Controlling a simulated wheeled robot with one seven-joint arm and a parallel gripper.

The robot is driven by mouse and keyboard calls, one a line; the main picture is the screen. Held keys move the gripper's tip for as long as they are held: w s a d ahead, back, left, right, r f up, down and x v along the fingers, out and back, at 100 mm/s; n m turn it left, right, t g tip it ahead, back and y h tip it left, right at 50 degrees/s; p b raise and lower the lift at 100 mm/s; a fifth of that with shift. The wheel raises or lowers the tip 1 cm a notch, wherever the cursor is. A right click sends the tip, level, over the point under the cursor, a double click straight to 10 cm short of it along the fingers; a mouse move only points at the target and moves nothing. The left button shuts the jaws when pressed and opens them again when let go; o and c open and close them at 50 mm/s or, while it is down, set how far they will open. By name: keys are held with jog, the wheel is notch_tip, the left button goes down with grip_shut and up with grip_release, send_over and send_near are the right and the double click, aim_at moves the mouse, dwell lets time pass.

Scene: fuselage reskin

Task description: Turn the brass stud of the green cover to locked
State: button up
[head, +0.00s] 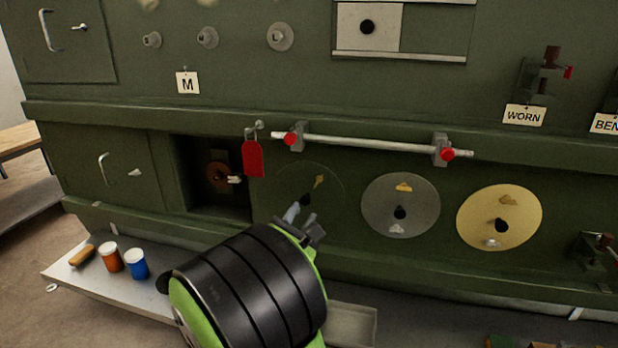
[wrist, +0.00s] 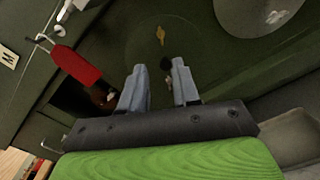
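The green cover (head: 285,187) is a round disc flush in the green wall, nearly the wall's colour. Its brass stud (head: 319,181) sits near the top and looks tilted; it also shows in the wrist view (wrist: 160,35), beyond the fingertips. A black knob (head: 305,200) is at the cover's middle. My gripper (head: 300,215) is in front of the cover's lower part, below the stud. In the wrist view its two grey fingers (wrist: 159,68) stand apart with no object gripped, the black knob showing near the right fingertip. The fingers hide part of the cover's lower area.
A red tag (head: 253,158) hangs from a hook left of the cover. A white rail (head: 365,144) with red-ended clamps runs above. A grey disc (head: 380,212) and a yellow disc (head: 482,225) are to the right. An open recess (head: 187,175) is to the left.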

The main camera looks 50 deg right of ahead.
aim_at(318, 182)
jog(key=p+x, duration=0.4)
jog(key=x, duration=0.9)
jog(key=shift+d+r+p, duration=0.15)
jog(key=shift+r+p, duration=0.05)
jog(key=shift+p, duration=0.15)
jog(key=shift+w+d+f, duration=0.15)
jog(key=shift+w+d, duration=0.05)
jog(key=shift+d, duration=0.1)
jog(key=shift+a, duration=0.1)
grip_shut()
